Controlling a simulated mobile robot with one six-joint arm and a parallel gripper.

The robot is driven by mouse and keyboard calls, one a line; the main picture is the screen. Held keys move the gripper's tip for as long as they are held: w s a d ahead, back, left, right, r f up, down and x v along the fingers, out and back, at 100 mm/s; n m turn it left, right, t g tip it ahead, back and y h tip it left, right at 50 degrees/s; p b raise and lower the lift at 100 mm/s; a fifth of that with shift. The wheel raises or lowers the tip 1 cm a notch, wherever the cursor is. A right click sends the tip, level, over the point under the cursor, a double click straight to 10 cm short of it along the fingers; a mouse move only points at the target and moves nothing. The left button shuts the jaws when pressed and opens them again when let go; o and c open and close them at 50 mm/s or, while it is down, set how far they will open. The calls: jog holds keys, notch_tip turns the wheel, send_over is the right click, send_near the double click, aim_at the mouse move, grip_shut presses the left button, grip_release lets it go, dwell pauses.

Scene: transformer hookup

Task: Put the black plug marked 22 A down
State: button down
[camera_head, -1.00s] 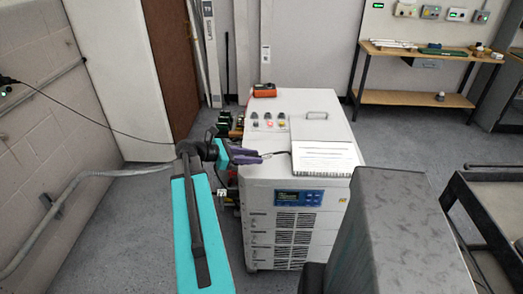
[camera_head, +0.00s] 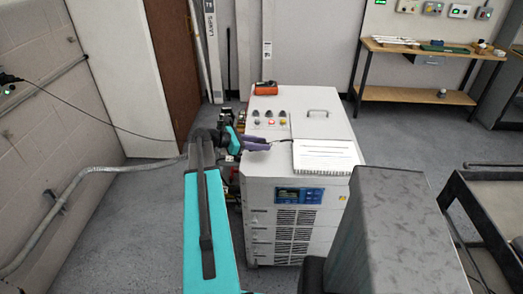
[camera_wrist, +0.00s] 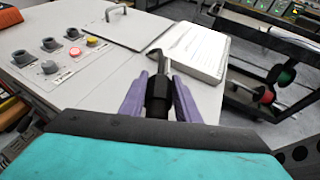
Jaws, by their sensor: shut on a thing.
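My gripper (camera_head: 268,144) has purple fingers and is shut on a black plug (camera_wrist: 157,98). In the wrist view the plug sits between the two fingers, with its narrow dark end pointing away from me. The gripper is over the front part of the top of a white cabinet (camera_head: 315,125), left of a spiral notebook. I cannot tell whether the plug touches the top. The 22 A marking cannot be read. In the head view the plug is too small to make out clearly.
The notebook (camera_head: 326,155) lies close right of the gripper. Knobs and lit buttons (camera_wrist: 77,52) and a handle (camera_head: 317,113) are on the cabinet top. An orange device (camera_head: 265,88) lies at its back left. A dark cart (camera_head: 490,200) stands at the right.

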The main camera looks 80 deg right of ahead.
aim_at(262, 155)
jog(key=shift+d, duration=0.1)
jog(key=shift+s+d, duration=0.1)
jog(key=shift+d, duration=0.5)
jog(key=shift+f+p, duration=0.9)
jog(key=shift+f, duration=0.9)
jog(key=shift+f, duration=0.1)
jog(key=c, duration=1.3)
grip_release()
jog(key=shift+c, duration=0.2)
jog(key=b+v, duration=0.3)
jog(key=v, duration=0.9)
